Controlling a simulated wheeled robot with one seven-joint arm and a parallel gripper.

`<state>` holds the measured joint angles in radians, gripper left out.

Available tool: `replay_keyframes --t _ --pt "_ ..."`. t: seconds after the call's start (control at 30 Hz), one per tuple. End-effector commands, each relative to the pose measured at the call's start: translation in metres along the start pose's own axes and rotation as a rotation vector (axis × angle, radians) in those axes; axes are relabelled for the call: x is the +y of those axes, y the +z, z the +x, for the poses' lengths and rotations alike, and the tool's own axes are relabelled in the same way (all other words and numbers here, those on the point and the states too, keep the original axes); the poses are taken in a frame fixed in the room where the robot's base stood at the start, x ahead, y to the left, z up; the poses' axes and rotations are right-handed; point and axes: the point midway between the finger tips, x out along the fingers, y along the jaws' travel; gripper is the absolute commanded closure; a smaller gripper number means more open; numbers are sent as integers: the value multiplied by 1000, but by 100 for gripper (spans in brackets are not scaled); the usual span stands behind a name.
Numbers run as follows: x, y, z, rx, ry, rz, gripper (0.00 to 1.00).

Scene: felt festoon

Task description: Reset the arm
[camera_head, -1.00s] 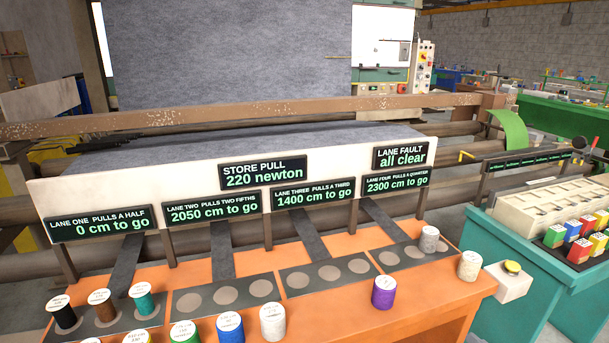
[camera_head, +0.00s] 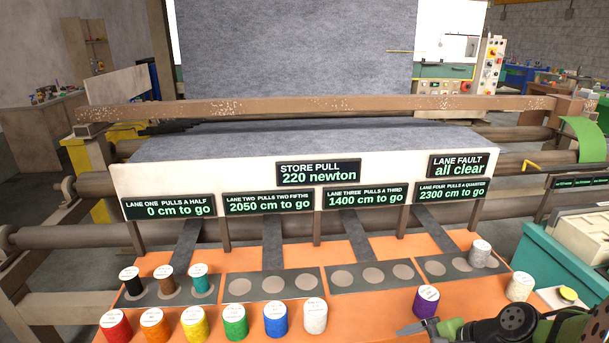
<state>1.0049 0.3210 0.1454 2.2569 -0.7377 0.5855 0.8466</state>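Part of my arm, green and black, shows at the lower right in the head view, cut off by the bottom edge. My gripper (camera_head: 410,329) seems to be its grey tip, pointing left over the front of the orange table, close below a purple spool (camera_head: 426,302). Its fingers are too small and cut off to tell whether they are open or shut. I see nothing held in it.
Spools stand on the orange table (camera_head: 385,318): black (camera_head: 129,281), brown (camera_head: 163,279) and teal (camera_head: 199,279) on lane one's plate, several coloured ones in front, a grey one (camera_head: 480,254) on lane four's plate. A cream spool (camera_head: 520,288) stands near a yellow button (camera_head: 568,293).

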Motion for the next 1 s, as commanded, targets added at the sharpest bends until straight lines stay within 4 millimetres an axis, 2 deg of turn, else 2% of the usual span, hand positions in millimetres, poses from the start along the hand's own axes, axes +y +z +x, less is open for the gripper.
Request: replay_keyframes --t 0.03,0.2,0.3,0.4,0.5,0.6,1.0 --pt "-12 31 -14 55 85 -174 7" --pt "-16 109 -57 217 297 -703 7" --pt "-10 149 -90 299 362 -982 7" --pt "1 177 -119 360 385 -1201 7" --pt "12 189 -137 393 385 -1334 7" --pt "18 193 -143 404 385 -1388 7" --pt "18 192 -142 406 386 -1392 7"
